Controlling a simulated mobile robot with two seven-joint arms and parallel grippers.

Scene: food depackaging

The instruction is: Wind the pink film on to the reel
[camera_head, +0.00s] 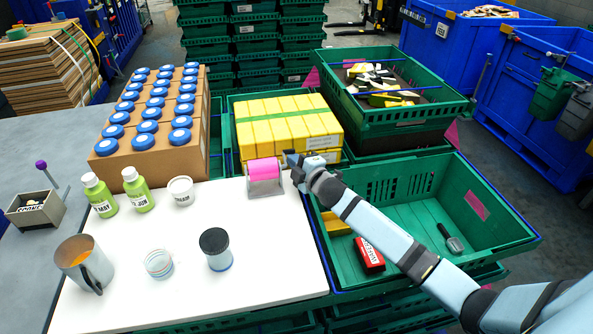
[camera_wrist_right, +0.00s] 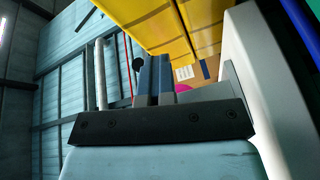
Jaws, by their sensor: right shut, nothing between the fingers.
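The pink film (camera_head: 264,169) is a bright pink roll on a small grey metal stand, the reel holder (camera_head: 266,187), at the back right corner of the white board. My right gripper (camera_head: 290,158) is just to the right of the roll, at its end. In the right wrist view the two fingers (camera_wrist_right: 153,78) are together with nothing seen between them. A sliver of pink (camera_wrist_right: 183,88) shows just beside the fingers; most of the roll is hidden there. Whether the gripper touches the reel's end or a crank I cannot tell. My left gripper is not in view.
The white board (camera_head: 120,312) also holds two green bottles (camera_head: 137,190), a white tub (camera_head: 180,191), a metal jug (camera_head: 84,264), a clear jar (camera_head: 159,263) and a dark-lidded jar (camera_head: 215,249). Yellow boxes (camera_head: 287,127) stand close behind the gripper. A green crate (camera_head: 400,290) lies under my right arm.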

